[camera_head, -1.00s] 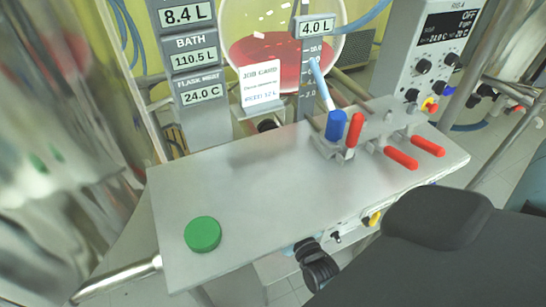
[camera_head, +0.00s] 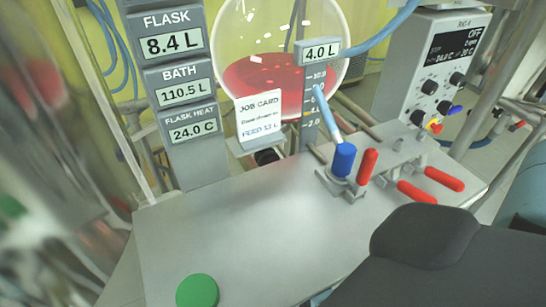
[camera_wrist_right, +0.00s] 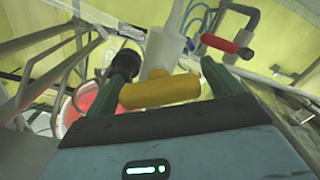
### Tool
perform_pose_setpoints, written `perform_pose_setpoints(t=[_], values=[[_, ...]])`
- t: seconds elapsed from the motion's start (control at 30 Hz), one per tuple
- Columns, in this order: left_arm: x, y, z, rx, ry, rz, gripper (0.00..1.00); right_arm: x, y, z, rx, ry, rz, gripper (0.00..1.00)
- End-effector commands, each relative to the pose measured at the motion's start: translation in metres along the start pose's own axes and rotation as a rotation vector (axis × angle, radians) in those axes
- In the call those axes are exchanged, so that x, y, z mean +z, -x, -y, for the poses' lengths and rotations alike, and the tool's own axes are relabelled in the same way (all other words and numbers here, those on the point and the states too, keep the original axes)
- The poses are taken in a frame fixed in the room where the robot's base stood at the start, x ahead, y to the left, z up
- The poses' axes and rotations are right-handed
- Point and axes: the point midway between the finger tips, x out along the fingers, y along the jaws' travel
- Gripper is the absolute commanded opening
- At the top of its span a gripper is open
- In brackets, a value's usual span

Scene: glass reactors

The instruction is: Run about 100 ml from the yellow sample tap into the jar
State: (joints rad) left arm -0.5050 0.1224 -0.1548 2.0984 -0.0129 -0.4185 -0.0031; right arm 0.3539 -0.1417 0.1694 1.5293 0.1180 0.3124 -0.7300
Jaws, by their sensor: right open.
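In the right wrist view, the yellow tap handle (camera_wrist_right: 160,92) lies crosswise between the fingers of my right gripper (camera_wrist_right: 150,84). The gripper is open, with one green finger on each side of the handle; I cannot tell whether either touches it. A pale valve body (camera_wrist_right: 165,50) stands behind the handle. In the head view, my dark right arm covers the lower right, and the yellow tap is not visible there. I cannot make out the jar in either current view. My left gripper is not in view.
The steel bench top (camera_head: 250,220) is mostly clear. It carries a green disc (camera_head: 197,291), a blue-capped fitting (camera_head: 343,160) and red handles (camera_head: 367,166). A flask of red liquid (camera_head: 265,85) and a job card (camera_head: 260,118) stand behind. A black knob (camera_wrist_right: 123,65) is near my left-hand finger.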

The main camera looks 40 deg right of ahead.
Motion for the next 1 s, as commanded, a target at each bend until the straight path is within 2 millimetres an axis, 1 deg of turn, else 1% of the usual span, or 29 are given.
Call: perform_pose_setpoints(t=[0.07,0.4,0.67,0.87,1.0], values=[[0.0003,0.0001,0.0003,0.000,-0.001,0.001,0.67,-0.0001,0.0000,0.0000,0.000,0.000,0.000,0.91],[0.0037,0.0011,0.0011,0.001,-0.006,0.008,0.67,0.0001,0.0000,-0.0001,0.000,0.000,0.000,0.46],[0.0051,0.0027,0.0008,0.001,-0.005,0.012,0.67,-0.0001,0.0000,-0.0004,0.000,-0.030,0.000,0.46],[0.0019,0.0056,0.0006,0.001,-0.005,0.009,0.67,-0.0004,-0.0002,-0.0012,-0.001,-0.130,0.000,0.46],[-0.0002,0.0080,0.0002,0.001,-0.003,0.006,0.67,-0.0003,-0.0003,-0.0018,-0.001,-0.229,0.000,0.46]])
